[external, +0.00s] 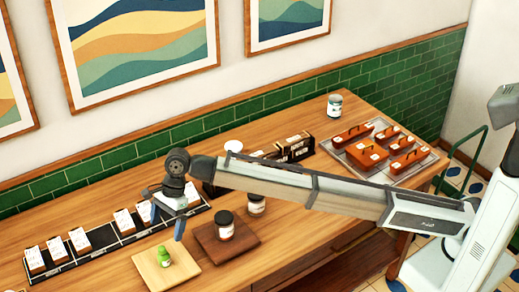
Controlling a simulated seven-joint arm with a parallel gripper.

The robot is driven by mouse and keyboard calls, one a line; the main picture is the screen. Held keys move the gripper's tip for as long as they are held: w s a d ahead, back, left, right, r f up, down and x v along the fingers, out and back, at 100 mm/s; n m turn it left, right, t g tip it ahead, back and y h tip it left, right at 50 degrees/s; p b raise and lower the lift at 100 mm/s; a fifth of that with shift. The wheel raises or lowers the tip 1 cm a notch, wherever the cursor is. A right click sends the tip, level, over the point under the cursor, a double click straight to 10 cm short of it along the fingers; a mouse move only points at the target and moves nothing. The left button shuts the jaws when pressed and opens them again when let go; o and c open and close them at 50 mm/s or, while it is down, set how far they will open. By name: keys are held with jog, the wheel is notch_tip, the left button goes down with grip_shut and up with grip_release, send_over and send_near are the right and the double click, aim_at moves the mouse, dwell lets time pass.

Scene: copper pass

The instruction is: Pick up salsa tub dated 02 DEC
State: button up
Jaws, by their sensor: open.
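My gripper (168,222) hangs open and empty at the left of the counter, its fingers above the wood near the front edge of a long black rack (98,257). Several small reddish-brown tubs with white labels, such as one tub (80,240), stand in the rack's compartments. The label writing is too small to read, so I cannot tell which tub is dated 02 DEC. My gripper and wrist hide part of the rack's right end.
A light board (150,284) holds a green item (164,257). A dark board (206,252) holds a dark jar (223,224); another jar (256,204) stands nearby. Orange lidded boxes fill a metal tray (348,157) at right. A pale jar (334,105) stands near the wall.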

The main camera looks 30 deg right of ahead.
jog(key=w+d+m, duration=0.2)
jog(key=w+d, duration=0.8)
jog(key=w, duration=0.4)
jog(key=m+t+h, duration=0.1)
jog(key=m+h, duration=0.1)
jog(key=h, duration=0.2)
send_over(234, 145)
notch_tip(234, 145, down, 13)
jog(key=shift+s+a+r, duration=0.1)
jog(key=shift+c, duration=0.5)
